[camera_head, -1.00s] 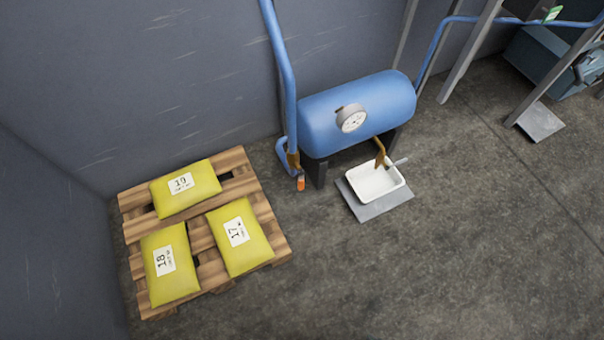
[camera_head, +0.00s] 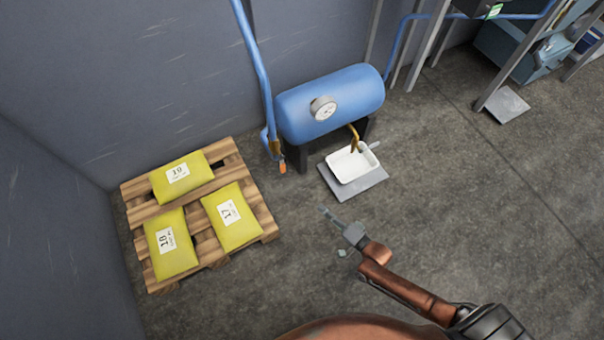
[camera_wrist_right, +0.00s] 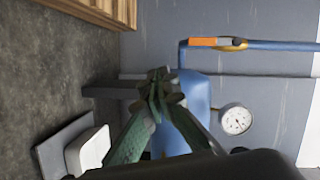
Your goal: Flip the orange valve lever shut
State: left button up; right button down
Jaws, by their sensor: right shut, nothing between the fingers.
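The orange valve lever (camera_head: 283,168) hangs down at the lower end of the blue pipe, left of the blue tank. In the right wrist view the orange lever (camera_wrist_right: 203,42) lies in line with the pipe, by a brass valve body (camera_wrist_right: 233,44). My right gripper (camera_head: 326,212) is shut and empty, apart from the lever, lower and to its right in the head view. In the right wrist view its fingertips (camera_wrist_right: 158,84) meet, with the lever beyond and to the upper right. My left gripper is not in view.
The blue tank (camera_head: 333,104) with a gauge (camera_head: 323,108) stands against the wall. A white tray (camera_head: 353,166) sits on a grey plate (camera_head: 368,191) under its brass spout. A wooden pallet (camera_head: 253,194) with yellow bags stands at left. The floor between is clear.

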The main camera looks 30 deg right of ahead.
aim_at(282, 164)
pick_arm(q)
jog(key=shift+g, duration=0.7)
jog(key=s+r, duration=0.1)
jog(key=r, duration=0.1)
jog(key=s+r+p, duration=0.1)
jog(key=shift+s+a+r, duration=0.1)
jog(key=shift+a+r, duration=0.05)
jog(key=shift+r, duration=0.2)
pick_arm(e)
jog(key=w+d+r+m+t, duration=0.1)
jog(key=w+d+r+m, duration=0.1)
jog(key=w+r, duration=0.4)
jog(key=shift+w+d+r+m+t, duration=0.25)
jog(key=shift+w+m, duration=0.35)
jog(key=shift+w, duration=0.35)
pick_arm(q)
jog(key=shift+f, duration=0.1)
pick_arm(e)
jog(key=shift+w+a+f, duration=0.1)
jog(key=shift+w, duration=0.05)
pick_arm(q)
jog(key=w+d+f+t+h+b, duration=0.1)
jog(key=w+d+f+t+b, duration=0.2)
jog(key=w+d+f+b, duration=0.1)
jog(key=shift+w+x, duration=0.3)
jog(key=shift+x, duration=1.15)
pick_arm(e)
jog(key=w+a, duration=0.6)
jog(key=w, duration=0.3)
jog(key=shift+a, duration=0.3)
